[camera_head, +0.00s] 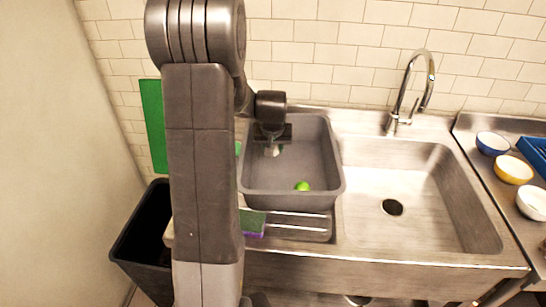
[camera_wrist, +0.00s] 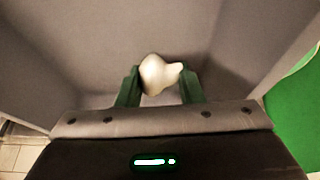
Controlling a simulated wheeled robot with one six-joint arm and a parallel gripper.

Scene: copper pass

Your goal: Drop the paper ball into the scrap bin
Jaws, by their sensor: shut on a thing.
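The paper ball (camera_wrist: 158,75) is white and crumpled, held between the green fingers of my gripper (camera_wrist: 160,85) in the wrist view. In the head view, my gripper (camera_head: 272,146) is over the back left part of a grey tub (camera_head: 332,150) beside the sink, with the pale ball just below it. The gripper is shut on the ball. A black open bin (camera_head: 142,238) stands on the floor at the lower left, partly hidden behind my arm. I cannot tell for sure that it is the scrap bin.
A small green round thing (camera_head: 302,186) lies in the tub. A sponge (camera_head: 252,222) lies on the ledge in front. The sink basin (camera_head: 430,190) is empty, with a tap (camera_head: 408,95) behind it. Several bowls, one yellow (camera_head: 514,170), stand at the right. A green board (camera_head: 153,125) is at the left.

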